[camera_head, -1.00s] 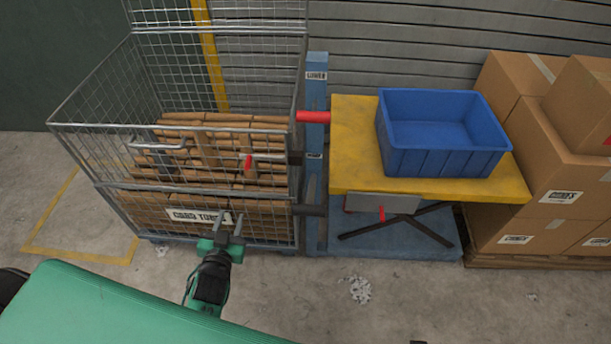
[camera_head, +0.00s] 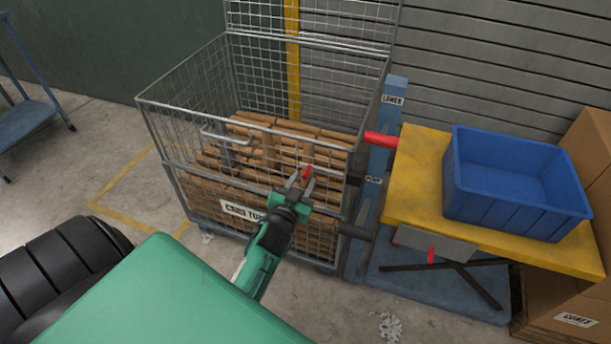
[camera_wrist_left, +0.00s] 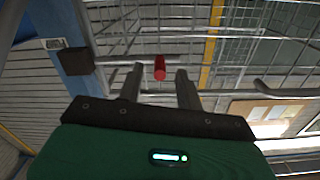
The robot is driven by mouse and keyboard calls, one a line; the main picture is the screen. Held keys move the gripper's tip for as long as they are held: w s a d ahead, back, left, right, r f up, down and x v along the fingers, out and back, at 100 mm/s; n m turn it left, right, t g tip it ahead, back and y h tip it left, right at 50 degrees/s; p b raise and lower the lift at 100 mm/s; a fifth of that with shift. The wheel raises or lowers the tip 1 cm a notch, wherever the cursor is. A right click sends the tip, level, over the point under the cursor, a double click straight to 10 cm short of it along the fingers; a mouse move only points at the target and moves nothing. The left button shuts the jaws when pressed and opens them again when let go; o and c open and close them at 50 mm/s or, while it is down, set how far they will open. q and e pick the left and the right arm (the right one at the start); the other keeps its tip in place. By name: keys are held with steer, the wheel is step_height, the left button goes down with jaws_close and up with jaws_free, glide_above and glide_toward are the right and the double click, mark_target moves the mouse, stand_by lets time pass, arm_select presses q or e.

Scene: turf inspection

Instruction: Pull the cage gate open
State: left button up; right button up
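The wire cage (camera_head: 190,140) stands ahead with brown bundles stacked inside and a white label (camera_head: 241,211) on its front. Its front gate (camera_head: 325,222) looks shut. A bar handle (camera_head: 222,138) shows on the front at left. A red-tipped latch (camera_head: 307,172) is on the front at right. My left gripper (camera_head: 301,186) is open at the latch in the head view. In the left wrist view the red tip (camera_wrist_left: 160,68) shows between the two spread fingers (camera_wrist_left: 158,88); whether they touch it I cannot tell. My right gripper is not in view.
Right of the cage stand a blue post (camera_head: 378,150) with a red bar (camera_head: 382,139) and a yellow lift table (camera_head: 415,175) with a blue bin (camera_head: 515,205). Boxes (camera_head: 590,140) are at far right. Floor left of the cage is clear.

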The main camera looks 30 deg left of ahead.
arm_select(q)
steer(key=shift+x, duration=1.45)
steer(key=shift+d, duration=0.1)
jaws_close()
